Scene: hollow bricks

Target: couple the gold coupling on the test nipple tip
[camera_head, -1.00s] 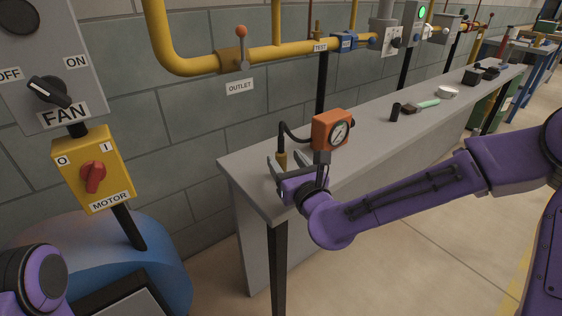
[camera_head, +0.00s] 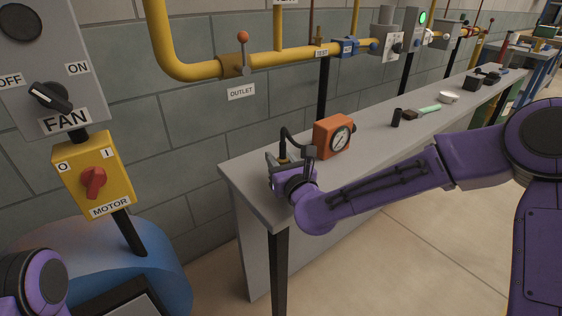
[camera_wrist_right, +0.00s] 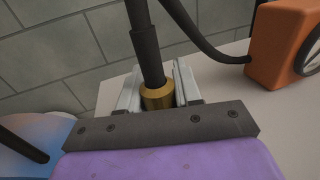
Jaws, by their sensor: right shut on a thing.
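The gold coupling (camera_wrist_right: 158,97) hangs on the end of a dark hose (camera_wrist_right: 148,50). My right gripper (camera_head: 286,160) is shut around the coupling above the near end of the bench, and its pale fingers (camera_wrist_right: 157,90) stand on both sides of it in the wrist view. In the head view the fingers mostly hide the coupling. The hose arches to the orange gauge box (camera_head: 333,137), which also shows in the wrist view (camera_wrist_right: 281,45). A small brass upright stub, the test nipple (camera_head: 318,37), stands on the yellow pipe by the TEST label. My left gripper is out of view.
The yellow pipe (camera_head: 283,58) runs along the wall behind the grey bench (camera_head: 360,148), with an outlet valve (camera_head: 242,63) on it. Farther along the bench lie a black cylinder (camera_head: 396,118), a green-handled brush (camera_head: 428,109) and a white bowl (camera_head: 448,97). The motor switch box (camera_head: 93,174) stands left.

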